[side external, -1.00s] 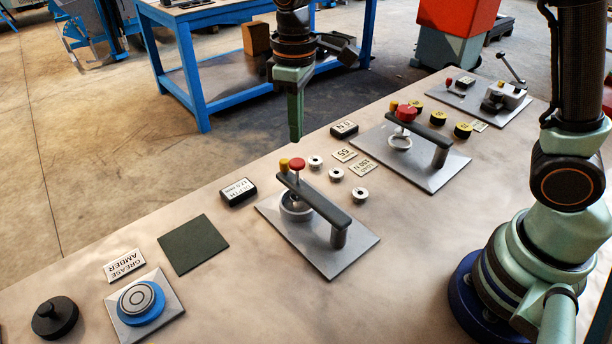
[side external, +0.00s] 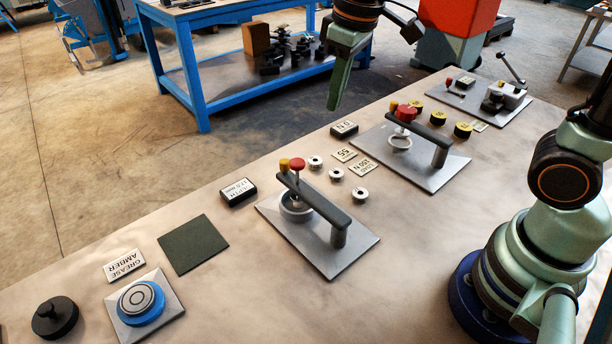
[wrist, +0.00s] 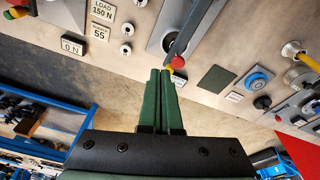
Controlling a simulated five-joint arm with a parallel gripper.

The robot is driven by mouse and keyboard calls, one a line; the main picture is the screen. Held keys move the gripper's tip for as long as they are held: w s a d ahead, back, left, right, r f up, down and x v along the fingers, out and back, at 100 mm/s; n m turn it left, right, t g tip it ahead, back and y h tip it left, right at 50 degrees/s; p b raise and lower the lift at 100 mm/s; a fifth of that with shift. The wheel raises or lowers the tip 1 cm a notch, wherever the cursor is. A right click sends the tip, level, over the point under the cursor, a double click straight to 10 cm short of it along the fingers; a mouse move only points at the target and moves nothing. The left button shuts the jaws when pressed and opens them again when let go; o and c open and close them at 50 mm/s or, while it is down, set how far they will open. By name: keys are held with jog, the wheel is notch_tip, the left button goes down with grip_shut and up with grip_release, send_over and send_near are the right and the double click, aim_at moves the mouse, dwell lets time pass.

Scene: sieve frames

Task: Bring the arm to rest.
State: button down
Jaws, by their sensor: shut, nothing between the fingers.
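My gripper (side external: 336,105) is shut and empty, raised above the far edge of the bench in the side view. In the wrist view its green fingers (wrist: 161,72) lie together with nothing between them. The nearer fixture plate (side external: 340,263) carries a dark lever arm with a red knob (side external: 297,164), a yellow knob and a round cup (side external: 295,207) beneath. My gripper is apart from it and from the farther fixture plate (side external: 437,179), which has a similar lever and red knob (side external: 406,113).
Several small silver rings (side external: 361,194) and yellow-black discs (side external: 463,130) lie on the bench. A dark green mat (side external: 193,244), a blue round button (side external: 141,302) and a black knob (side external: 54,317) are at the left. A blue table (side external: 190,75) stands behind on the floor.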

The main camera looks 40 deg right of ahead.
jog(key=s+d+m+t, duration=0.3)
jog(key=s+d, duration=0.3)
jog(key=s, duration=0.1)
jog(key=shift+s+d+r+m+t, duration=0.2)
jog(key=shift+s+d+m+t, duration=0.1)
jog(key=shift+s+d+m, duration=0.1)
